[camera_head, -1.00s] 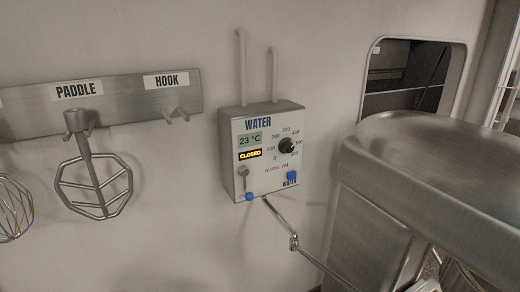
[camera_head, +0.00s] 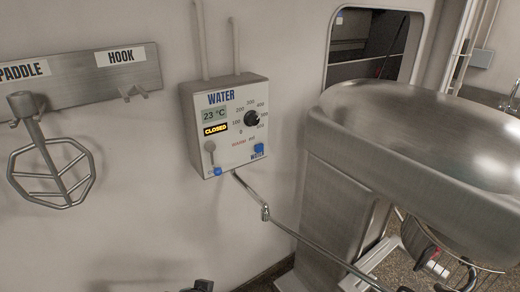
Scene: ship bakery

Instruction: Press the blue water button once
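The water unit (camera_head: 188,130) is a light box on the wall, left of centre. Its front has a "23 °C" display (camera_head: 214,115), a yellow "CLOSED" display (camera_head: 215,130), and a black round dial (camera_head: 251,118) ringed by numbers. The blue water button (camera_head: 258,149) is a small square at the front's lower right, with a "WATER" label just under it. A grey lever (camera_head: 211,150) is at the lower left, with a second blue part (camera_head: 217,171) below it. Nothing touches the button. Neither gripper can be made out; small dark pieces show at the bottom edge.
A metal pipe (camera_head: 305,238) runs from under the unit down to the right. A large steel mixer (camera_head: 420,130) stands close on the right. A rack (camera_head: 85,82) with a hanging paddle (camera_head: 50,165) is on the left. The space before the unit looks clear.

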